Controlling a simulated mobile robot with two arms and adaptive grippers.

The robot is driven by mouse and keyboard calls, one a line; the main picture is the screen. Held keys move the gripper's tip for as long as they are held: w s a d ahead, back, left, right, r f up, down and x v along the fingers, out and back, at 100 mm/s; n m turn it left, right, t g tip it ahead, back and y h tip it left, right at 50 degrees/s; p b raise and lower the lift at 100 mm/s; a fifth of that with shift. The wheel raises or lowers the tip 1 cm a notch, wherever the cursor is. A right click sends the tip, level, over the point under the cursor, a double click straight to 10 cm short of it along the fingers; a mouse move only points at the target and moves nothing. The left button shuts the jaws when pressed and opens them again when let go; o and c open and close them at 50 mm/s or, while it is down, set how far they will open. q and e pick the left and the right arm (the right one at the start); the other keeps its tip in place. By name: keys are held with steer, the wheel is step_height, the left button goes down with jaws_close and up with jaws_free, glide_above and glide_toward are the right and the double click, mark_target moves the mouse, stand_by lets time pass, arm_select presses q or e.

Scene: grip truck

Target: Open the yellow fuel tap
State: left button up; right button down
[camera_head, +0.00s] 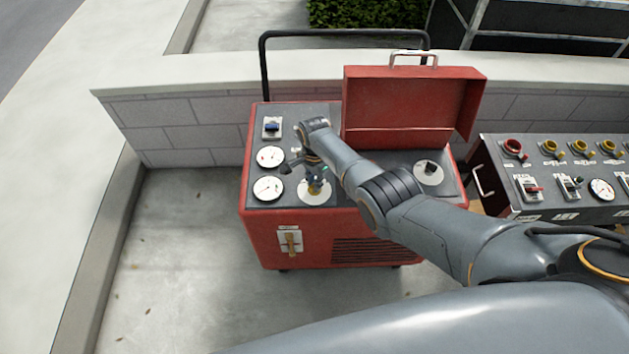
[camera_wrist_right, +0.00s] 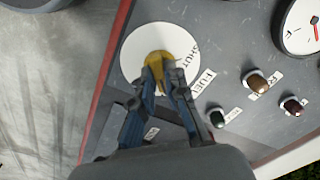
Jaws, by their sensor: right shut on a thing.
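The yellow fuel tap (camera_wrist_right: 158,57) sits on a round white plate (camera_wrist_right: 132,50) marked "SHUT", with "FUEL" printed beside it on the dark panel. In the head view the white plate (camera_head: 314,198) is at the front of the red machine's top, and the tap is mostly hidden by my gripper. My right gripper (camera_head: 316,186) points down onto the plate. In the right wrist view its fingers (camera_wrist_right: 161,82) are closed on the tap from both sides. My left gripper is not in view.
A second control panel (camera_head: 570,180) stands at the right. A low wall (camera_head: 180,125) runs behind. Concrete floor is clear at left.

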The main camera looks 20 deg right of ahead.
stand_by(0.4)
steer(key=c, duration=1.4)
jaws_free()
steer(key=shift+o, duration=0.2)
step_height(320, 180, up, 12)
